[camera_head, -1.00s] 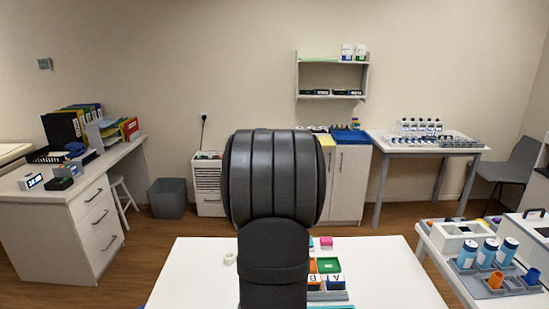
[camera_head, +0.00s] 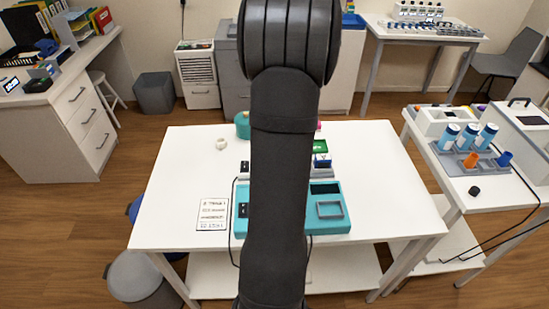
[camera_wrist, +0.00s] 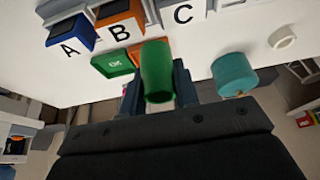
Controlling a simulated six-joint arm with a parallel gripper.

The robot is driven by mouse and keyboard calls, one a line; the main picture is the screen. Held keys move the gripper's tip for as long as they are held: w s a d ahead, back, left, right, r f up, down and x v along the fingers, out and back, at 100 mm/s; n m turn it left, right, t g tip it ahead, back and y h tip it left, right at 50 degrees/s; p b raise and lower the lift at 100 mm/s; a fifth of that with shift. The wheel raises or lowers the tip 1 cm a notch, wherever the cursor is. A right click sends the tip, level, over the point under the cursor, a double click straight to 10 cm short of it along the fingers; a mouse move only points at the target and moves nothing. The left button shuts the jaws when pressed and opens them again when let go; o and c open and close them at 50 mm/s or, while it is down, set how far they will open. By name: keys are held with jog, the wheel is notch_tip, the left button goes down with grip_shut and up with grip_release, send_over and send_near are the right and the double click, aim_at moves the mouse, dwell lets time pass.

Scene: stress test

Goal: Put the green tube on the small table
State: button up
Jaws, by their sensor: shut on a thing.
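My gripper (camera_wrist: 158,82) is shut on the green tube (camera_wrist: 157,62) in the wrist view, with one dark finger on each side of it. The tube looks like a plain green cylinder with a rounded end. It appears above a white table (camera_wrist: 215,42); I cannot tell the gap. In the head view my arm hides the gripper and the tube. The same white table (camera_head: 385,175) fills the middle there. Another white table (camera_head: 487,200) stands at the right. I cannot tell which one is the small table.
Lettered bins A (camera_wrist: 70,40), B (camera_wrist: 118,28) and C (camera_wrist: 183,14), a green OK tray (camera_wrist: 112,64), a teal cylinder (camera_wrist: 233,74) and a white ring (camera_wrist: 282,38) are near the tube. A teal device (camera_head: 335,225) and a card (camera_head: 212,213) lie nearer. The middle table's right side is clear.

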jog(key=w+a+f, duration=0.1)
jog(key=a, duration=0.1)
jog(key=w+a+f, duration=0.2)
jog(key=a, duration=0.1)
jog(key=w+a+f, duration=0.1)
jog(key=a+f, duration=0.1)
jog(key=shift+w+a+f, duration=0.15)
jog(key=shift+w, duration=0.15)
jog(key=shift+f, duration=1.95)
jog(key=shift+f, duration=0.1)
jog(key=o, duration=0.9)
jog(key=shift+o, duration=0.2)
jog(key=v, duration=1.1)
jog(key=shift+r, duration=0.3)
jog(key=shift+s+r, duration=0.25)
jog(key=c, duration=0.4)
